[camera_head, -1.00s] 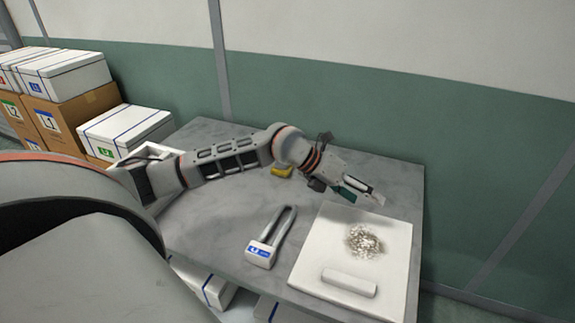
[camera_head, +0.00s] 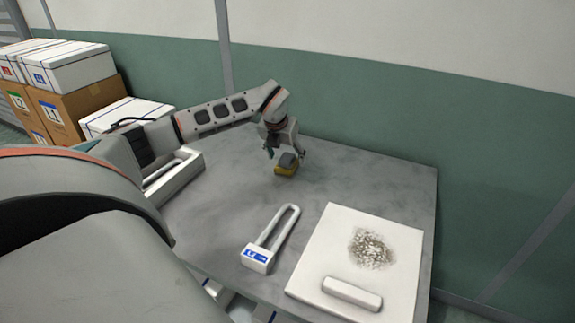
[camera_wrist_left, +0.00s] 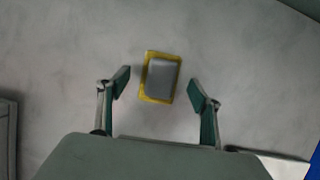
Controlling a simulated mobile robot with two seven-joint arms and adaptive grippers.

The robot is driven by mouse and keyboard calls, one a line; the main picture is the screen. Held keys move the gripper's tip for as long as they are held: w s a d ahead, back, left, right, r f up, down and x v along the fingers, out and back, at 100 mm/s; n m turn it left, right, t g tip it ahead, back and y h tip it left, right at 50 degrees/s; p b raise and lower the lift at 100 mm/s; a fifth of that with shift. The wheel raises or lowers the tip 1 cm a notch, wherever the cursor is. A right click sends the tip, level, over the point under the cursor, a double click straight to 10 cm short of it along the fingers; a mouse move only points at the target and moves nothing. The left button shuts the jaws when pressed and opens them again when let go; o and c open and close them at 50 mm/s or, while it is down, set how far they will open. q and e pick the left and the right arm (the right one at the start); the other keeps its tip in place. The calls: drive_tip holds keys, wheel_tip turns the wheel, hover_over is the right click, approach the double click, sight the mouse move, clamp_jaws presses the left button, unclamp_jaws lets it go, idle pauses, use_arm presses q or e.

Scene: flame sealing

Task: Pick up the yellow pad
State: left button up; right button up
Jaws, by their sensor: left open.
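The yellow pad (camera_head: 285,170) has a grey block on top and lies on the grey table toward the back. My left gripper (camera_head: 285,154) points down over it. In the left wrist view, the pad (camera_wrist_left: 148,91) shows as a grey rectangle with a yellow border, slightly turned. My open left gripper (camera_wrist_left: 160,90) has one green finger on each side of the pad, both apart from it. My right gripper is not in view.
A white board (camera_head: 318,247) with a dark speckled patch and a white bar (camera_head: 351,293) lies at the front right. A white loop-handled tool (camera_head: 258,257) lies left of it. A white tray (camera_head: 187,176) stands at the left. The table right of the pad is clear.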

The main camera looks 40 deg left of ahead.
sight(287, 157)
use_arm(q)
drive_tip(key=x, duration=0.2)
drive_tip(key=shift+w+f, duration=0.1)
drive_tip(key=shift+f, duration=0.2)
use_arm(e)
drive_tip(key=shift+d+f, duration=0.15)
use_arm(q)
drive_tip(key=shift+r, duration=0.1)
drive_tip(key=c, duration=1)
drive_tip(key=shift+c, duration=1.1)
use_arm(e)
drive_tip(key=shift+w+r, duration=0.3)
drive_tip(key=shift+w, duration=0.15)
use_arm(q)
drive_tip(key=shift+r, duration=0.1)
drive_tip(key=shift+r, duration=0.25)
wheel_tip(287, 157, up, 19)
drive_tip(key=p, duration=0.3)
drive_tip(key=shift+r, duration=0.15)
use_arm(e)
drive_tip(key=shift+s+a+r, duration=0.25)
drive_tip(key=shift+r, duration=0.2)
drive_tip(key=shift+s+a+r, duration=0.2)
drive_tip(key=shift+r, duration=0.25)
